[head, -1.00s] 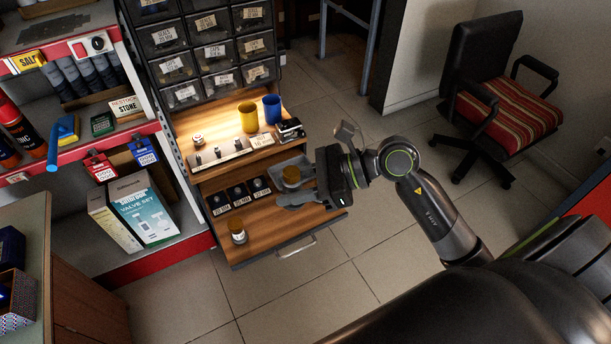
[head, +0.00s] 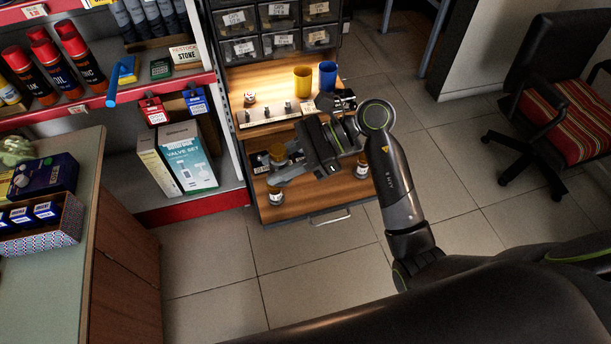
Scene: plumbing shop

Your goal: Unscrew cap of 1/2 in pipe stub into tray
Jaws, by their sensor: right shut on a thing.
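My right gripper (head: 285,164) reaches in from the right over the open wooden drawer (head: 325,200). It is shut on a round, brass-coloured piece (head: 277,152), which looks like a cap or small jar. A strip with several small metal stubs (head: 267,113) stands on the lit wooden shelf behind; which one is the 1/2 in stub is too small to read. Dark labelled compartments (head: 262,160) in the drawer are partly hidden by my gripper; I cannot tell which is the tray. My left gripper is not in view.
Small white-labelled jars stand in the drawer at front left (head: 276,195) and right (head: 362,168). A yellow cup (head: 302,79) and a blue cup (head: 327,76) stand on the shelf. Labelled bins (head: 240,48) rise behind. Floor in front is clear.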

